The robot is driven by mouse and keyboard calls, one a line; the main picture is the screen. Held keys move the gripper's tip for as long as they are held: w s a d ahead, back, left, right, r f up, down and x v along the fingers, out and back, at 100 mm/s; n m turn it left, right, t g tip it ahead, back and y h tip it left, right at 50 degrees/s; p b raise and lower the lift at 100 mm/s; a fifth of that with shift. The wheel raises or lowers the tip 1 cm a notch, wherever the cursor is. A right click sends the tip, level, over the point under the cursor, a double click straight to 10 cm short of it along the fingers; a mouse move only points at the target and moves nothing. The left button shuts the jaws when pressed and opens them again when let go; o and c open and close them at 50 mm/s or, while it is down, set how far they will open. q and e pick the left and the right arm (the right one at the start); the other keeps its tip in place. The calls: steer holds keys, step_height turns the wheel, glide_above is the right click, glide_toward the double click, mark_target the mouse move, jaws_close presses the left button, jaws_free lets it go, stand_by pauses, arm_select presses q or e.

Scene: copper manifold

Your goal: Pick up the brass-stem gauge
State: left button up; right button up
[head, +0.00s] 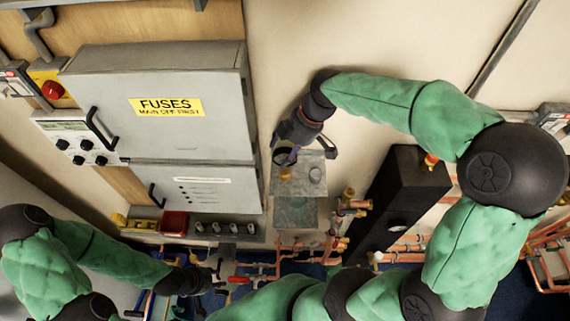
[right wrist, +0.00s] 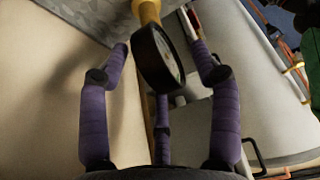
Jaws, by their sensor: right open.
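The brass-stem gauge, with a round black-rimmed dial (right wrist: 158,58) and a yellow brass stem (right wrist: 147,11), shows large in the right wrist view. In the head view its brass stem (head: 286,173) stands at the grey metal plate, with the dial partly hidden by my gripper. My right gripper (head: 301,153) is open at the gauge. In the right wrist view its purple-wrapped fingers (right wrist: 158,40) spread on both sides of the dial, with a gap visible on each side. My left gripper (head: 217,279) is low, by the copper pipes; its fingers are too small to read.
A grey fuse cabinet (head: 165,105) with black handles stands left of the plate. A black box (head: 395,205) stands to the right. Copper pipes with brass valves (head: 350,204) run below and right. A red tray (head: 174,223) sits under the cabinet. The wall above the plate is bare.

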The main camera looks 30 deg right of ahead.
steer(key=x, duration=0.3)
steer(key=shift+w+f, duration=0.2)
steer(key=shift+f, duration=0.05)
jaws_close()
steer(key=shift+r, duration=0.2)
